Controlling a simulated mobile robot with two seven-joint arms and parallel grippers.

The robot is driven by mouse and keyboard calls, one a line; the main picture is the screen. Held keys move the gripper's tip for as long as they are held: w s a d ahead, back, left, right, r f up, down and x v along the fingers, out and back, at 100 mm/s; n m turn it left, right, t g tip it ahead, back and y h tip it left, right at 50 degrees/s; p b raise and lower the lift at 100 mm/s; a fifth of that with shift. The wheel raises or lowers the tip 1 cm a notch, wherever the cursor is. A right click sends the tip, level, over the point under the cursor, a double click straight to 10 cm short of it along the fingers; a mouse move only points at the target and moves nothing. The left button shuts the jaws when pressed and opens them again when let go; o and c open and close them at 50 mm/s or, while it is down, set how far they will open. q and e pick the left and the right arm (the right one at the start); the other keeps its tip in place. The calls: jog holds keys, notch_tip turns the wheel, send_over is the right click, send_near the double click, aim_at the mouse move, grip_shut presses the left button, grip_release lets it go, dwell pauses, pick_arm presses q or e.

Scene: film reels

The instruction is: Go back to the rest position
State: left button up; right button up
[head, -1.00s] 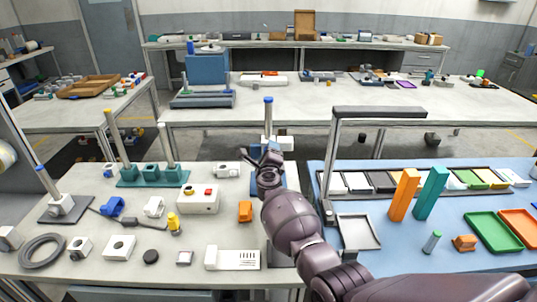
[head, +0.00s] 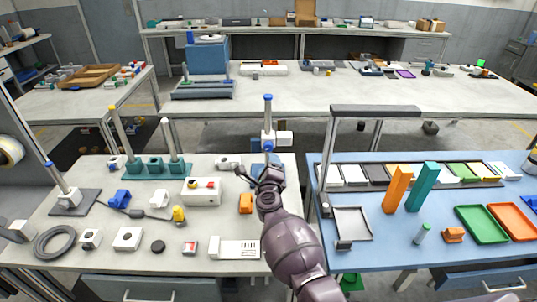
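My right gripper (head: 256,172) is at the end of the dark arm that rises from the bottom of the head view. Its fingers look spread apart with nothing between them. It is over the back right of the light table (head: 210,268), in front of a post with a blue top (head: 268,112) and white blocks. The arm covers part of the table's right edge. My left gripper is not in view.
An orange block (head: 246,203) and a white box with a red button (head: 201,191) stand left of the arm. A blue table (head: 390,255) on the right holds a dark frame (head: 375,111), an orange pillar (head: 397,188) and trays. A gap separates the tables.

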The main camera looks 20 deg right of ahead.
jog(key=shift+s+a, duration=0.2)
jog(key=shift+s, duration=0.5)
jog(key=a+r+n+t+y, duration=0.2)
jog(key=a+r+n+y, duration=0.15)
jog(key=r+n, duration=0.4)
jog(key=s+d+f+n+y, duration=0.15)
jog(key=s+n+y, duration=0.3)
jog(key=n, duration=0.65)
jog(key=s+d+f+n+g+h, duration=0.1)
jog(key=s+d+f+n+g, duration=0.1)
jog(key=s+f, duration=0.4)
jog(key=s+d+f+n+g+h+b, duration=0.1)
jog(key=s+d+f+n+g, duration=0.2)
jog(key=s+f, duration=0.4)
jog(key=s+d+f+n+g+h, duration=0.1)
jog(key=s+d+f+n, duration=0.3)
jog(key=s, duration=1.6)
notch_tip(320, 180, down, 2)
jog(key=shift+d+f+g, duration=0.2)
jog(key=shift+d+g, duration=0.2)
jog(key=shift+g, duration=0.5)
